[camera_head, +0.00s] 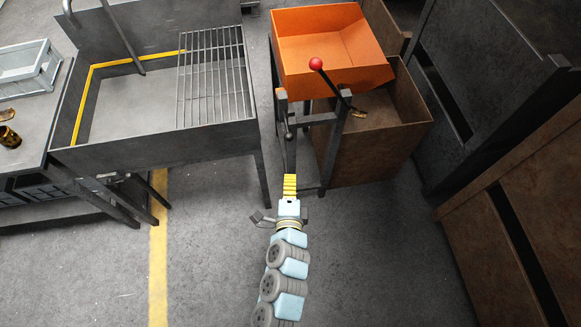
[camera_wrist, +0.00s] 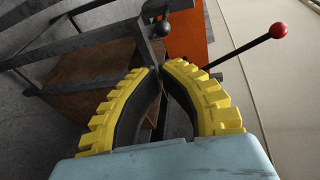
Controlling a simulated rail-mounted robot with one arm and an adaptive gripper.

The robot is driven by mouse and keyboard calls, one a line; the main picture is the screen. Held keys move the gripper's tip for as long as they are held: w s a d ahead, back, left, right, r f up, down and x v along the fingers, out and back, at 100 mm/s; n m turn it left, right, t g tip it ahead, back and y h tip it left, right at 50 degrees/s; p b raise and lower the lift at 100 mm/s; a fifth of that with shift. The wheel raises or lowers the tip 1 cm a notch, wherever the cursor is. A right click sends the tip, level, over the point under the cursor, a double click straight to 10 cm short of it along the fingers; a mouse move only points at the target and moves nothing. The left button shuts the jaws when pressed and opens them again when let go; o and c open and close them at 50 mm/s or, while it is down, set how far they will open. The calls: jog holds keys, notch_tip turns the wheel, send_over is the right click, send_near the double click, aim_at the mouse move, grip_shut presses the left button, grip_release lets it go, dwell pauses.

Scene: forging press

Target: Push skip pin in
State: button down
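The orange skip (camera_head: 325,45) sits tilted on a dark metal stand, and part of it shows in the wrist view (camera_wrist: 188,35). A small dark ball-ended pin (camera_wrist: 162,28) stands out at the stand's post in the wrist view, just beyond my fingertips. In the head view my gripper (camera_head: 290,177) is in front of the stand's left post, below the skip.
A lever with a red ball (camera_head: 316,63) rises in front of the skip and shows at right in the wrist view (camera_wrist: 278,30). A brown bin (camera_head: 375,150) stands under the skip. A grated metal table (camera_head: 160,145) is at left. Open floor lies in front.

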aim_at(288, 140)
jog(key=w+f, duration=0.2)
jog(key=w, duration=1.1)
jog(key=shift+d+f+b, duration=0.2)
jog(key=shift+d+b, duration=0.05)
jog(key=shift+b, duration=0.15)
jog(key=w, duration=0.3)
jog(key=shift+w+a, duration=0.2)
jog(key=shift+a, duration=0.05)
jog(key=shift+w+a, duration=0.15)
jog(key=shift+w, duration=0.6)
jog(key=shift+s, duration=0.1)
jog(key=s+r+p, duration=0.1)
jog(key=s+r, duration=0.1)
jog(key=s, duration=1.1)
jog(key=shift+s+a+r, duration=0.25)
jog(key=shift+r, duration=0.05)
